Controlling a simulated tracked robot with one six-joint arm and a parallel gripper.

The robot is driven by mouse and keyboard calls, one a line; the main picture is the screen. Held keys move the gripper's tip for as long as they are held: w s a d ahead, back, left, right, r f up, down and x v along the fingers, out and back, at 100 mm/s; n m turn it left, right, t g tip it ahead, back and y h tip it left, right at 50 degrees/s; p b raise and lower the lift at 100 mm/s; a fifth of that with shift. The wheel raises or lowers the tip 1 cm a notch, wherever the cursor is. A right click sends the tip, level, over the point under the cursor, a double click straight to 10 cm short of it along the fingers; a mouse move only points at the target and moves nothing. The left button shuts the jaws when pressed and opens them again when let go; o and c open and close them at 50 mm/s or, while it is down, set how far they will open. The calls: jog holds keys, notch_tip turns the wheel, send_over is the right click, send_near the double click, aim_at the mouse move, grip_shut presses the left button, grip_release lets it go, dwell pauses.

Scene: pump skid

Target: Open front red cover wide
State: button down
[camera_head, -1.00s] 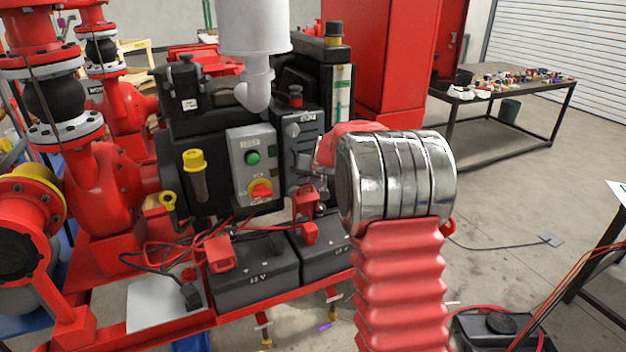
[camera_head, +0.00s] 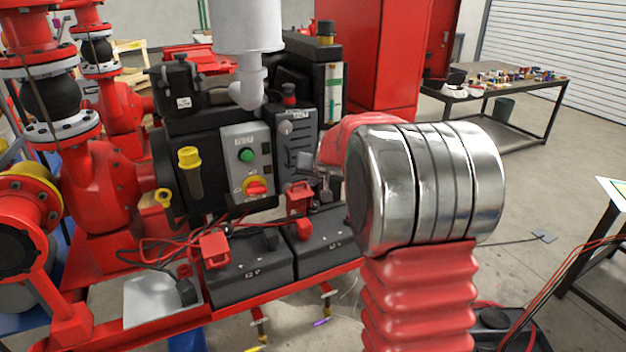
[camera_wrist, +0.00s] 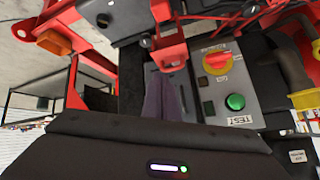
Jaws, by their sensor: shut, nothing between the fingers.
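I cannot tell for certain which is the front one. My gripper (camera_head: 324,189) is shut and empty, just right of the raised cover, partly hidden by my arm. In the wrist view, which looks upside down, my fingers (camera_wrist: 166,98) point toward a red cover (camera_wrist: 171,52) just beyond their tips. I cannot tell whether they touch it.
A grey control box (camera_head: 250,165) with a green button and a red-yellow knob stands behind the batteries (camera_head: 248,270). Loose red and black cables run left of them. A red skid rail (camera_head: 290,293) runs in front. A cluttered table (camera_head: 500,92) stands far right.

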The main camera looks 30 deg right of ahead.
jog(key=s+a+r+n+y, duration=0.1)
jog(key=s+a+r, duration=0.1)
jog(key=s+a, duration=0.4)
jog(key=s+a+r+n+g, duration=0.1)
jog(key=s+a+r, duration=0.2)
jog(key=s+a, duration=0.25)
jog(key=s+a+r+n+y, duration=0.1)
jog(key=s+a+r, duration=0.1)
jog(key=s+a, duration=0.35)
jog(key=s+a+f+n+g, duration=0.1)
jog(key=s+a+f, duration=0.1)
jog(key=s, duration=0.9)
jog(key=s+a+f+n+g, duration=0.1)
jog(key=s+a, duration=0.4)
jog(key=s, duration=0.5)
jog(key=shift+s+f+n, duration=0.4)
jog(key=shift+f+n, duration=0.1)
jog(key=shift+n, duration=0.2)
